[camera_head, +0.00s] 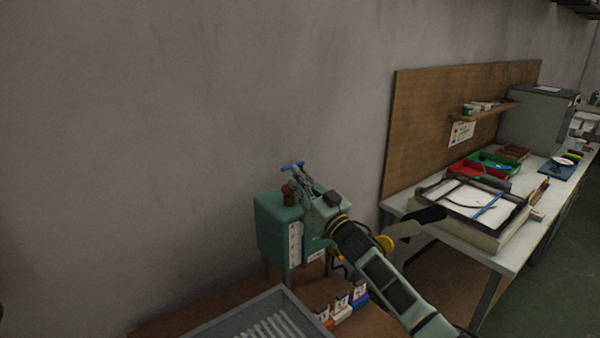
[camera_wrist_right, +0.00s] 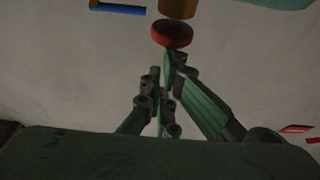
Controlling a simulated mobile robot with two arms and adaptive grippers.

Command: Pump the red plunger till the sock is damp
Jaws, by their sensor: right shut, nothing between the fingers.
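The red plunger (camera_head: 287,188) stands on top of a green box-shaped machine (camera_head: 270,226) against the wall. In the right wrist view its round red head (camera_wrist_right: 172,33) is on a brass-coloured stem (camera_wrist_right: 178,8). My right gripper (camera_head: 296,180) is shut and empty beside the plunger in the head view. In the wrist view the closed fingertips (camera_wrist_right: 168,58) are close to the red head; I cannot tell if they touch it. I cannot clearly make out the sock. A flat dark and grey shape (camera_head: 430,215) shows behind my right arm. My left gripper is out of view.
A blue handle (camera_head: 292,167) is close by the gripper and also shows in the wrist view (camera_wrist_right: 118,9). A grey ribbed tray (camera_head: 235,318) and small labelled containers (camera_head: 342,303) stand in front. A white table (camera_head: 510,255) with a framed tray is at the right.

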